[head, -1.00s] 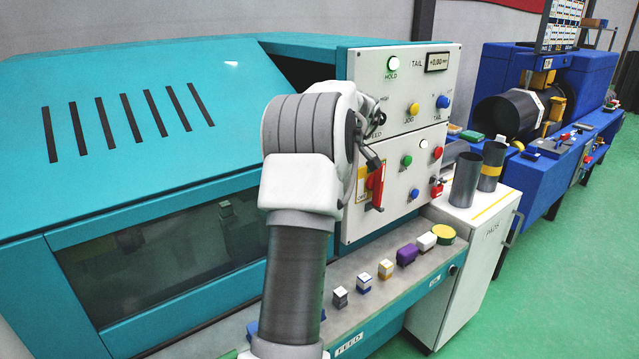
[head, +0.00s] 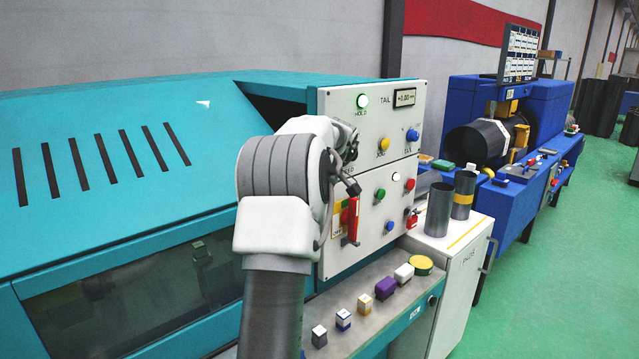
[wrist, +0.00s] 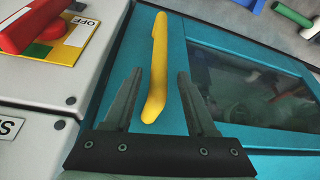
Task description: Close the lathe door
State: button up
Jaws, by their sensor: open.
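The lathe door (head: 130,170) is a teal sloped cover with dark slots and a dark window (head: 140,295) in the head view. In the wrist view the door's teal frame and window (wrist: 248,90) fill the right side. A yellow bar handle (wrist: 158,75) is on the teal panel, left of the window. My gripper (wrist: 158,75) is open, with one finger on each side of the handle's near end. I cannot tell whether the fingers touch it. In the head view my arm hides the handle and gripper.
A white control panel (head: 372,145) with knobs and a red switch (head: 352,220) stands close beside my arm. Small blocks (head: 386,288) line the ledge below. Grey tubes (head: 440,208) stand on a white cabinet. A blue machine (head: 520,160) is behind, with green floor at right.

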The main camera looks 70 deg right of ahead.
jog(key=p+v, duration=0.1)
jog(key=v, duration=1.4)
jog(key=shift+p, duration=0.3)
jog(key=shift+w, duration=0.15)
